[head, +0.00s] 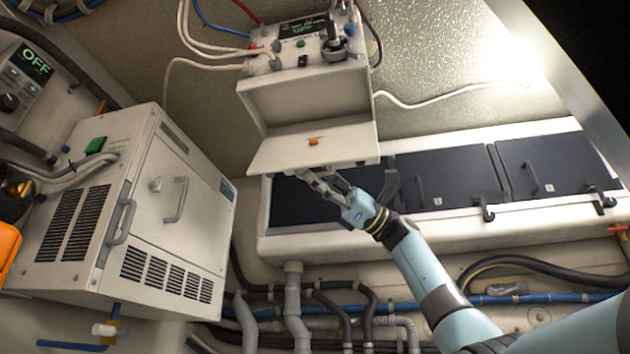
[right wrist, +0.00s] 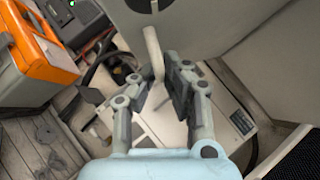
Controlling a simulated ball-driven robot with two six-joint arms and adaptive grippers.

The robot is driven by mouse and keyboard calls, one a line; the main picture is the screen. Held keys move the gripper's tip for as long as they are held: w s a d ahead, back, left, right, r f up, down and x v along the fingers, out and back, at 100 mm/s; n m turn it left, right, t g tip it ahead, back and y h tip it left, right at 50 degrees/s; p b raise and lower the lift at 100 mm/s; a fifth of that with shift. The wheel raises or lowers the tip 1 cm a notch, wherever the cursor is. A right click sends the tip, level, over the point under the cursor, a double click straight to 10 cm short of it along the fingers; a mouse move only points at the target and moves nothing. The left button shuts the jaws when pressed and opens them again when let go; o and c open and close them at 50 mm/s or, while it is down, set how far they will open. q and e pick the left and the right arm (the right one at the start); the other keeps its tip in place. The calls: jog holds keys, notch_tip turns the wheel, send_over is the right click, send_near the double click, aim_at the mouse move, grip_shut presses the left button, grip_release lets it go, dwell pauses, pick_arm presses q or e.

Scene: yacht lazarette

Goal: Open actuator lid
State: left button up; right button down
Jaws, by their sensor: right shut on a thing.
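The actuator box (head: 305,100) is a pale case high in the middle of the head view, with a control panel on its top. Its lid (head: 280,156) stands out from the front at a slant, with a dark gap-like recess behind it and a small orange piece (head: 313,141) on its inner face. My right gripper (head: 312,178) is at the lid's lower edge, from below. In the right wrist view its fingers (right wrist: 163,85) are shut on a pale bar-like handle (right wrist: 152,45) on the lid (right wrist: 200,25). The fingertips are partly hidden in the head view. My left gripper is out of view.
A vented white cabinet (head: 140,210) with handles stands at left. Dark locker doors (head: 440,180) in a white frame lie behind my right arm. Hoses and pipes (head: 300,310) run below. An orange case (right wrist: 35,60) shows in the right wrist view.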

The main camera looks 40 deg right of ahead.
jog(key=shift+w+d+p, duration=0.3)
jog(key=shift+w+d, duration=0.15)
jog(key=shift+d, duration=0.1)
jog(key=c, duration=1.4)
grip_release()
jog(key=shift+c, duration=0.2)
jog(key=v, duration=1.2)
jog(key=shift+f, duration=0.1)
